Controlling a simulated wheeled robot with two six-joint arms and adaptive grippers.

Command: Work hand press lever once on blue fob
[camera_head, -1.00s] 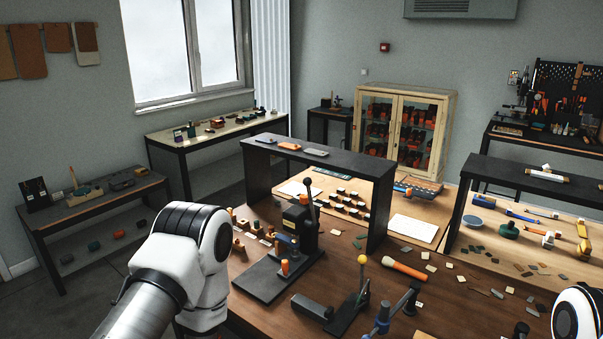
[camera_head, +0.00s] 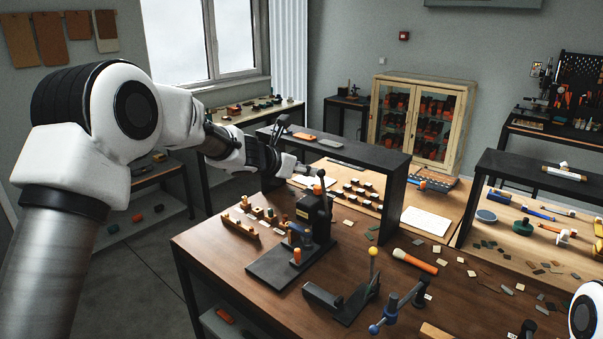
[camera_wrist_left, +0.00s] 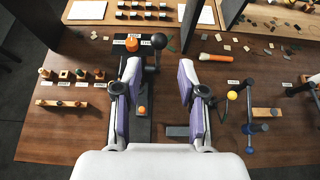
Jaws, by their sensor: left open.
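The black hand press (camera_head: 312,218) stands on a dark base plate (camera_head: 270,268) on the brown bench. Its lever (camera_head: 324,190) stands roughly upright with a dark round knob; the knob (camera_wrist_left: 160,41) also shows in the left wrist view, just beyond the gap between my fingertips. My left gripper (camera_head: 288,162) is beside the lever top, to its left in the head view. In the wrist view the gripper (camera_wrist_left: 160,75) has its purple-sided fingers spread, with nothing held. A small bluish piece (camera_head: 306,238), perhaps the blue fob, shows low on the press. My right gripper is out of view.
A black shelf (camera_head: 350,146) stands behind the press. A wooden block with pegs (camera_head: 239,228) is left of the press. An orange-handled tool (camera_head: 414,261) lies to the right.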

